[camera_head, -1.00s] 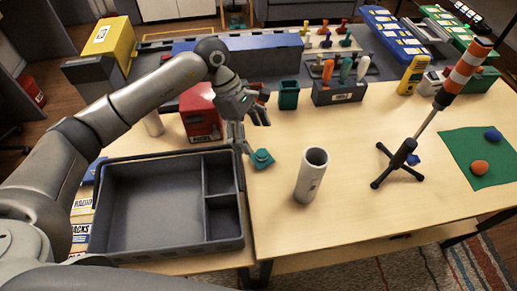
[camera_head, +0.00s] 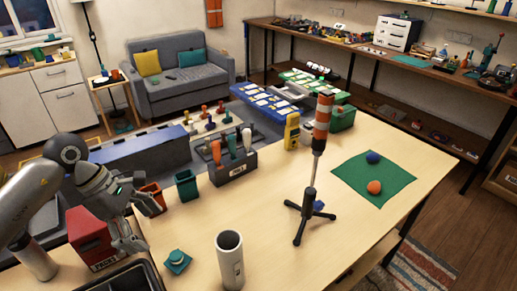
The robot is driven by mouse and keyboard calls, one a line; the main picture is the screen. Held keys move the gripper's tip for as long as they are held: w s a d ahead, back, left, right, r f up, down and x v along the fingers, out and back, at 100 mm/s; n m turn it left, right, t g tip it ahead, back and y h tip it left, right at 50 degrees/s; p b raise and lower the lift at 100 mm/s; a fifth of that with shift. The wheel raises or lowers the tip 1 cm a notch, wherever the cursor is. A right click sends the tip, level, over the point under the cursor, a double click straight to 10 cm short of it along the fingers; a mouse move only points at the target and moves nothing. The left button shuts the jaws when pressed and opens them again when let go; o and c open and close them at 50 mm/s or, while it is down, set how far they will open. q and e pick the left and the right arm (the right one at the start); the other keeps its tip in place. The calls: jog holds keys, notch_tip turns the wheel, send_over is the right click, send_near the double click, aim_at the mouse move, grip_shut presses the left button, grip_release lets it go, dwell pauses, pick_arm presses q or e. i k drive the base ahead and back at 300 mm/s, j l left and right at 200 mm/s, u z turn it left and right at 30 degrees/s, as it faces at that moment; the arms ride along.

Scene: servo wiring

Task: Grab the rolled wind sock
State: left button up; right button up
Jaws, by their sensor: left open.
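The wind sock (camera_head: 322,122) is orange and white striped and stands rolled and upright around the top of a thin pole in the head view. Its pole is held by a black tripod stand (camera_head: 299,229) on the wooden table. My left gripper (camera_head: 140,225) is open and empty at the lower left, well apart from the wind sock. It is near a red box and an orange cup. My right gripper is not in view.
A white tube (camera_head: 230,262) and a small teal piece (camera_head: 177,262) stand between my left gripper and the stand. A green mat (camera_head: 375,190) with two balls lies to the right. A tool holder (camera_head: 233,168) and a dark green cup (camera_head: 187,186) stand behind. The table's front right is clear.

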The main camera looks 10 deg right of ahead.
aim_at(325, 98)
jog(key=k, duration=1.45)
